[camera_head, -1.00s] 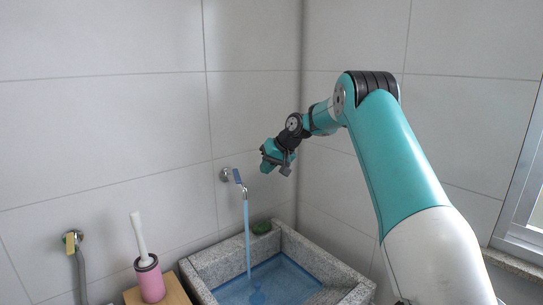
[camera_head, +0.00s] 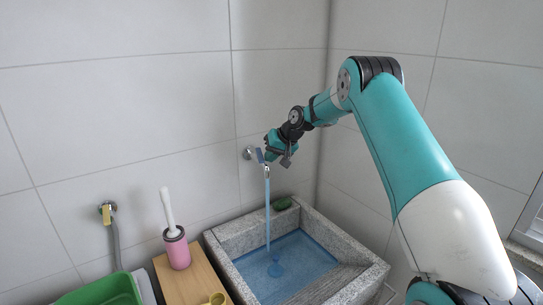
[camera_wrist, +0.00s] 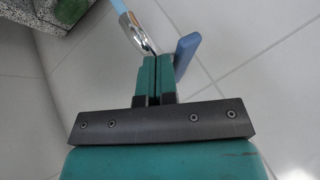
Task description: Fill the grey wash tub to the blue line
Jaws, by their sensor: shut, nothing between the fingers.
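The grey wash tub (camera_head: 361,270) is a speckled stone basin in the corner. Blue water (camera_head: 300,262) lies in it, its surface close to a darker blue line (camera_head: 318,240) on the inner wall; the exact gap is too small to tell. The wall tap (camera_head: 250,153) runs a blue stream (camera_head: 267,210) into the tub. Its blue lever (camera_head: 262,156) also shows in the wrist view (camera_wrist: 185,52). My gripper (camera_head: 270,154) is shut and empty beside the lever. In the wrist view its fingers (camera_wrist: 153,62) lie left of the lever, near the metal spout (camera_wrist: 137,35); contact is unclear.
A green sponge-like item (camera_head: 282,203) sits on the tub's back rim. A green basin (camera_head: 105,292) and a second wall tap (camera_head: 106,209) are farther left.

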